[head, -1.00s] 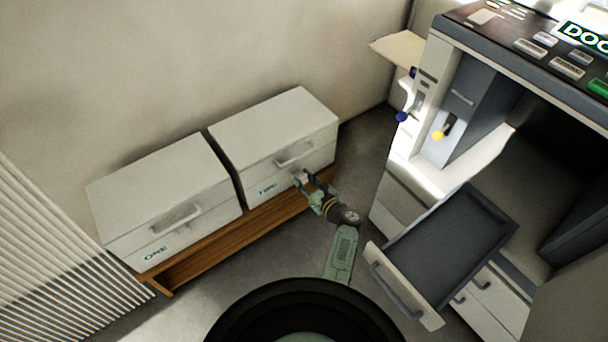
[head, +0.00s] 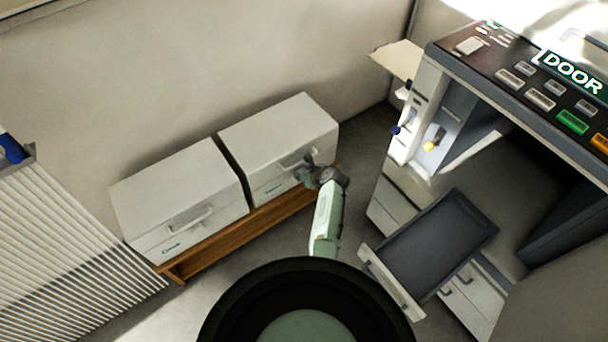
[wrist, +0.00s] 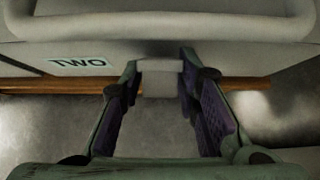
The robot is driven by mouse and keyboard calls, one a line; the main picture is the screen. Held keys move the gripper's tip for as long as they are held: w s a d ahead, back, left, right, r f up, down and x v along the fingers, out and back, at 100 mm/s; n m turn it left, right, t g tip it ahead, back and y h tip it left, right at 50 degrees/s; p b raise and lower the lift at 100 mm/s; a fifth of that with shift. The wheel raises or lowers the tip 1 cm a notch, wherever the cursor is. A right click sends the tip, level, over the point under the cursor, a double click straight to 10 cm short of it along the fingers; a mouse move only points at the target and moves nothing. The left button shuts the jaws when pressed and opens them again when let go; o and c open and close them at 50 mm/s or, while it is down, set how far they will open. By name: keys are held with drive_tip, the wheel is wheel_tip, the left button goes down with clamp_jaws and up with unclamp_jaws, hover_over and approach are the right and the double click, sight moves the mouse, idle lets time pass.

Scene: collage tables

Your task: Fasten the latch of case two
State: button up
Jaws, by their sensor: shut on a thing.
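Case two (head: 270,130) is a pale grey box with a closed lid, on the right of a low wooden bench. Its TWO label (wrist: 80,66) and lid handle (wrist: 165,25) show in the wrist view. My gripper (head: 307,170) is at the front of case two, close to the handle. In the wrist view my gripper (wrist: 160,82) has its two fingers on either side of the small pale latch (wrist: 160,68), below the handle, and is shut on it. The fingers hide the latch's sides; I cannot tell whether it is hooked.
Case one (head: 175,190) stands left of case two on the wooden bench (head: 215,250). A machine with a DOOR panel (head: 530,90) and a pulled-out dark tray (head: 430,245) is at the right. A ribbed radiator (head: 70,250) is at the left. Floor shows between.

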idle(0.5)
drive_tip(key=o, duration=1)
drive_tip(key=shift+r, duration=0.1)
drive_tip(key=v, duration=1.2)
drive_tip(key=shift+w, duration=0.15)
drive_tip(key=shift+a+r, duration=0.1)
